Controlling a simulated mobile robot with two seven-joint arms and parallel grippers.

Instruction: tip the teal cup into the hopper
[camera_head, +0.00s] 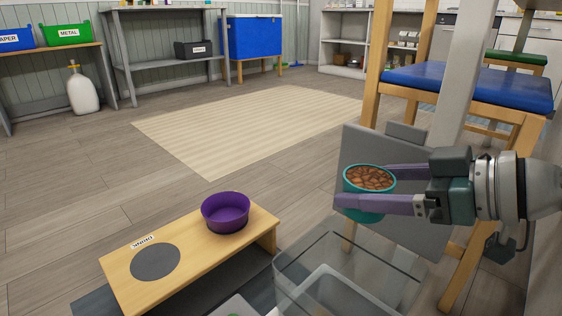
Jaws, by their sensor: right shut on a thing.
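The teal cup (361,211) is full of brown kibble and stands upright in my right gripper (352,186). The gripper's two purple fingers are shut on it, one on each side. The cup is above a clear, glass-like open-topped container (305,250), probably the hopper, at the bottom of the view. A grey panel (405,215) stands behind the cup. My left gripper is not in view.
A low wooden stand (190,251) at lower left has a purple bowl (226,213), a grey disc (155,263) and a label. A wooden chair (470,88) with a blue seat stands close behind my right arm. The floor around the beige rug (245,128) is clear.

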